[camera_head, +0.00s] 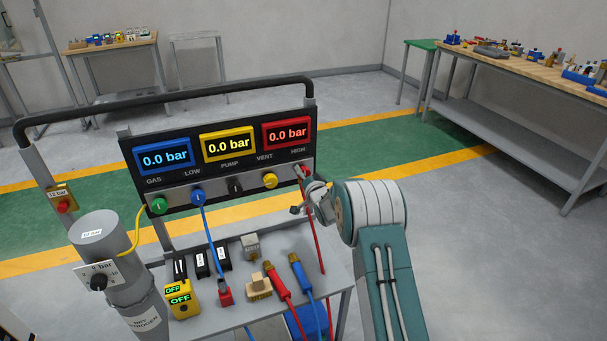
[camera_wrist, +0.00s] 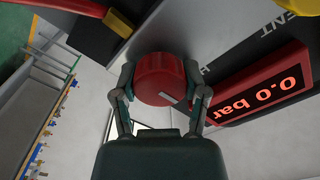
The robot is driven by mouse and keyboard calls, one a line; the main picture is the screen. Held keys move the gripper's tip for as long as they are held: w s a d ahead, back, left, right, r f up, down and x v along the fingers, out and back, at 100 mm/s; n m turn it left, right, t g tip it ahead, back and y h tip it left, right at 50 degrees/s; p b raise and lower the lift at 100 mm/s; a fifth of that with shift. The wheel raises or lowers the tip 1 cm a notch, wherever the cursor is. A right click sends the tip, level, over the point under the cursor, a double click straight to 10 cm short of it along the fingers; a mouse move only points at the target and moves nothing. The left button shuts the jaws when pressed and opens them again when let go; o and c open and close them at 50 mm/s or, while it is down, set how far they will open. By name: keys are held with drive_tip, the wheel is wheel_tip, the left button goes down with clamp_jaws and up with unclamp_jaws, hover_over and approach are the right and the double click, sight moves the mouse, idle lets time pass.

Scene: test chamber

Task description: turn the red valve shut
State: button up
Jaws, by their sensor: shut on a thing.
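The red valve (camera_wrist: 158,76) is a round ribbed knob on the panel under the label HIGH, with a pale pointer line on its face. In the wrist view my gripper (camera_wrist: 160,82) has one finger on each side of the knob and is shut on it. In the head view my gripper (camera_head: 307,196) is at the right end of the panel, and it and the wrist hide most of the valve. The red display (camera_head: 288,133) above reads 0.0 bar; it also shows in the wrist view (camera_wrist: 262,90).
The yellow vent knob (camera_head: 270,181), black pump knob (camera_head: 235,187), blue low knob (camera_head: 197,196) and green gas knob (camera_head: 159,205) line the panel. A red hose (camera_head: 316,238) hangs close below my gripper. A grey cylinder (camera_head: 107,246) stands left. Floor to the right is clear.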

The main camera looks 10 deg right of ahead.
drive_tip(key=shift+f+m, duration=0.1)
drive_tip(key=shift+m, duration=0.2)
drive_tip(key=o, duration=1.1)
drive_tip(key=shift+o, duration=0.2)
drive_tip(key=s+d, duration=0.2)
drive_tip(key=s, duration=0.9)
drive_tip(key=shift+s+d, duration=0.2)
drive_tip(key=shift+s, duration=0.1)
